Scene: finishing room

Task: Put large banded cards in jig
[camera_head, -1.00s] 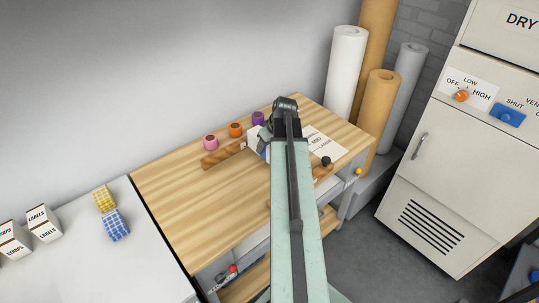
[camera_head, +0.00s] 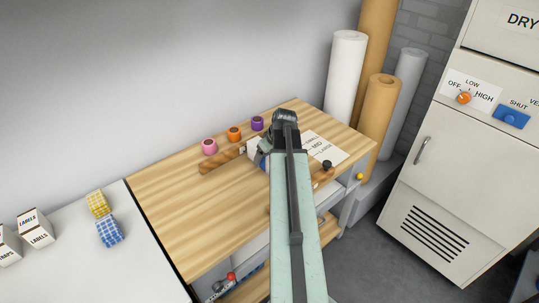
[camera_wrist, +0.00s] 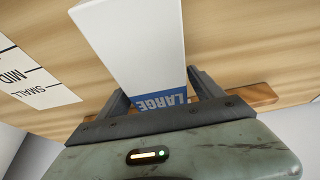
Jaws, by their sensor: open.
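The large banded cards (camera_wrist: 140,45) show in the wrist view as a white block with a blue band marked LARGE. They are between the two fingers of my gripper (camera_wrist: 157,84), which is open; I cannot tell whether either finger touches them. In the head view the cards (camera_head: 253,149) show as a white and blue patch just left of my wrist, over the wooden bench (camera_head: 210,215). Brown wooden pieces show left of the wrist (camera_head: 220,160) and right of the arm (camera_head: 322,178); I cannot tell for sure whether they are the jig. My arm hides the bench between them.
A white sheet (camera_head: 325,147) with size words lies right of the wrist. Pink (camera_head: 209,147), orange (camera_head: 234,134) and purple (camera_head: 257,123) round items stand along the back. A black knob (camera_head: 327,164) is at the right. Paper rolls (camera_head: 345,80) stand beyond. The bench's left part is clear.

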